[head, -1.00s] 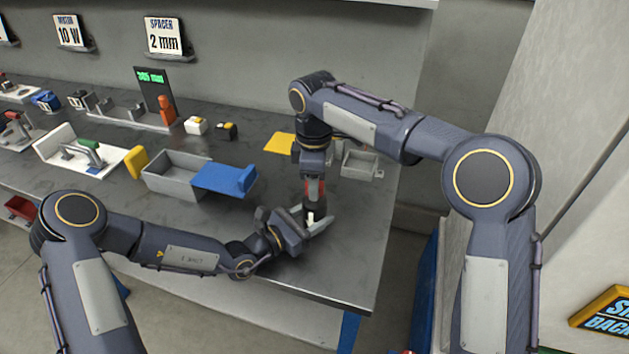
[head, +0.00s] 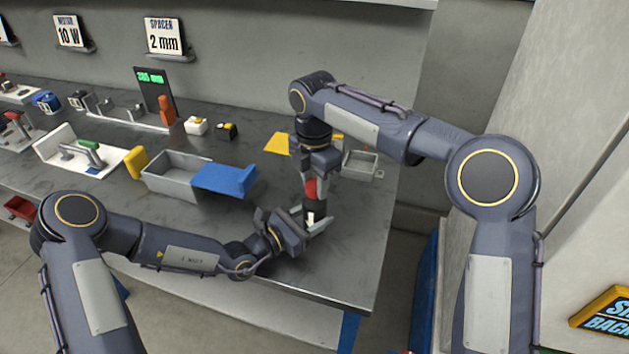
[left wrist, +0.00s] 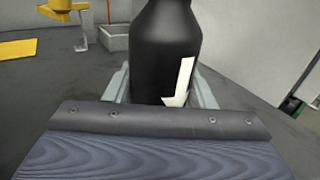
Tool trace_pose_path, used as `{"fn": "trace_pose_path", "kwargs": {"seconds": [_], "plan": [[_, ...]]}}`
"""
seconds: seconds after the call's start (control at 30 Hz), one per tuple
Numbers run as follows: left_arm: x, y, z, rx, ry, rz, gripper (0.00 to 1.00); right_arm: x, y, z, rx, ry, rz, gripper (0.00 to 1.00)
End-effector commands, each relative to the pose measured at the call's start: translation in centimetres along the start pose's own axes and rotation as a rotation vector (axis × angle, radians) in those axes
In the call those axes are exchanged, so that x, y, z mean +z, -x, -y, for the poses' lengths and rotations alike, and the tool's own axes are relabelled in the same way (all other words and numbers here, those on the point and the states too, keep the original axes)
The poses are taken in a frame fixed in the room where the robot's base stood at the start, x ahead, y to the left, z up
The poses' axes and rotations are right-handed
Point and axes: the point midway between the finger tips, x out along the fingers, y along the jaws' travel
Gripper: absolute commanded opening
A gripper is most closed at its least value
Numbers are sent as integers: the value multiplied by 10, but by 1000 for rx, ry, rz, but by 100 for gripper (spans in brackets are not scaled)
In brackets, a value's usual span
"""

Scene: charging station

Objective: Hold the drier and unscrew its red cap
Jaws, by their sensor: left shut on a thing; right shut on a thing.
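The drier is a black bottle-shaped body with a white mark. It stands upright near the front right of the bench in the head view (head: 316,207) and fills the upper middle of the left wrist view (left wrist: 166,45). My left gripper (head: 313,221) is shut on the drier's body from the left, low down; its grey fingers also flank the body in the left wrist view (left wrist: 160,88). The red cap (head: 311,187) is on top of the drier. My right gripper (head: 313,180) points down from above and is shut on the cap, whose upper part is partly hidden by the fingers.
A grey bin (head: 178,181) with a blue flap (head: 225,179) lies left of the drier. A yellow pad (head: 278,144) and a small grey tray (head: 360,165) lie behind. Bare bench (head: 345,270) lies in front and to the right.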

Motion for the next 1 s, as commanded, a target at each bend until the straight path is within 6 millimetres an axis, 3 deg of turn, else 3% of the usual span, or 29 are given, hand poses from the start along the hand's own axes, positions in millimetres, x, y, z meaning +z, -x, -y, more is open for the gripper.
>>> {"fn": "trace_pose_path", "kwargs": {"seconds": [1.0], "plan": [[0,0,0,0,1,-1,0,0,22,0,0,-1,0,9]]}}
